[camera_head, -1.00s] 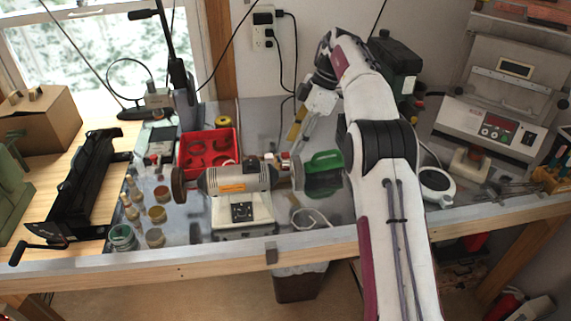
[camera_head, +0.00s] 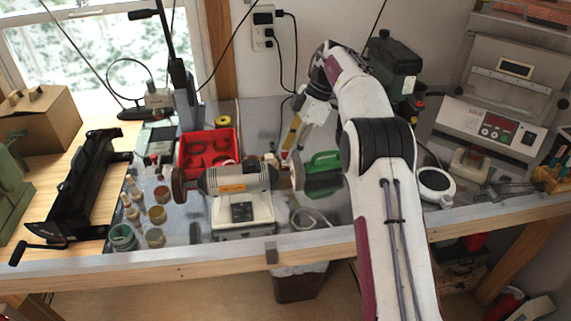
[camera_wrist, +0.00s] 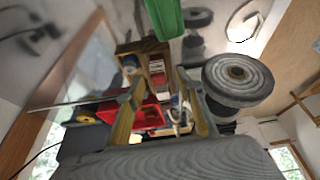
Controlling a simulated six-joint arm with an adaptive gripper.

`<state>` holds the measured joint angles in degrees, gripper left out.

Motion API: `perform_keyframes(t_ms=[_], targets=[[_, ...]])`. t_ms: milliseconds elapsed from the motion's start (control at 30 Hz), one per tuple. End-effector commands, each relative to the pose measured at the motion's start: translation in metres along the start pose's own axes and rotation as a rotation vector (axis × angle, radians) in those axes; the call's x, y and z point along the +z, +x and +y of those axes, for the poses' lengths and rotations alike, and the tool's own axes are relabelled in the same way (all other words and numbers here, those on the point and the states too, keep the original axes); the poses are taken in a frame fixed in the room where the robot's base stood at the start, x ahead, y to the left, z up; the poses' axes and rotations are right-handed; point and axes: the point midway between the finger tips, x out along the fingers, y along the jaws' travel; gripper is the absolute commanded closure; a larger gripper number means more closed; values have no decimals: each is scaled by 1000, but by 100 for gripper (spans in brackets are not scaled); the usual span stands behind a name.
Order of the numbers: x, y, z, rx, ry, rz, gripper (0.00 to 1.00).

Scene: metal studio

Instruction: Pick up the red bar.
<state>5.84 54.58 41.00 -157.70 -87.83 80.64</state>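A small wooden holder (camera_wrist: 143,50) with compartments stands ahead of my gripper in the wrist view. A red bar-like piece with a pale part (camera_wrist: 157,70) is in one of its compartments, between the lines of my fingers. My gripper (camera_wrist: 160,98) is open, with its two yellowish fingers spread apart and nothing visibly held. In the head view my gripper (camera_head: 289,146) points down behind the bench grinder, close to a small red spot (camera_head: 285,155) that may be the bar. The grinder partly hides the holder there, and I cannot tell whether the fingers touch anything.
The bench grinder (camera_head: 238,180) stands in front of my gripper, and its round wheel (camera_wrist: 238,78) is close to the right finger in the wrist view. A green object (camera_head: 323,162) is just right of my gripper. A red tray (camera_head: 208,148) is to the left.

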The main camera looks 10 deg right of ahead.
Motion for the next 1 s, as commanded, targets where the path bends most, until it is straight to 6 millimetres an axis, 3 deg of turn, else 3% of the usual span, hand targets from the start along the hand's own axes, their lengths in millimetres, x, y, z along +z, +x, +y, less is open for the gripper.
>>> perform_keyframes(t_ms=[400,967,1000], targets=[[-3,40,2,-1,0,0,64],[-3,42,2,0,0,0,64],[-3,42,2,0,0,0,69]])
